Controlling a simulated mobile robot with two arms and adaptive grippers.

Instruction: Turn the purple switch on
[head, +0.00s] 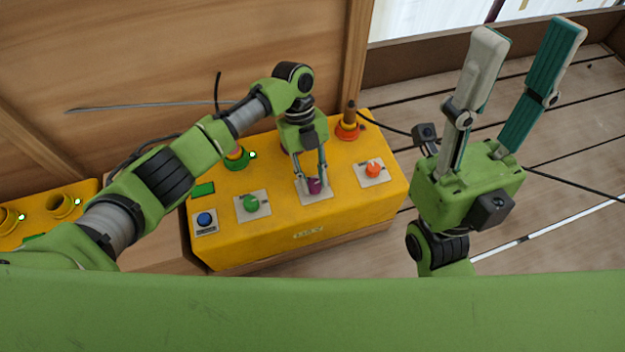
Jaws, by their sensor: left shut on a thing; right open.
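The purple switch (314,186) is a small knob on a white plate on top of the yellow control box (345,218). It sits between the green knob and the orange knob. My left gripper (312,181) points down over it, with its fingers shut on the purple switch, one on each side. The fingers partly hide the knob, and its turn position cannot be made out. My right gripper (520,60) is raised at the right of the head view, fingers wide apart, open and empty, away from the box.
On the same box are a green knob (250,203), an orange knob (373,170), a blue button (205,219), and an orange-based post (347,127) at the back. A second yellow box (62,222) is at the left. A wooden wall (150,70) stands behind. Slatted floor lies right.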

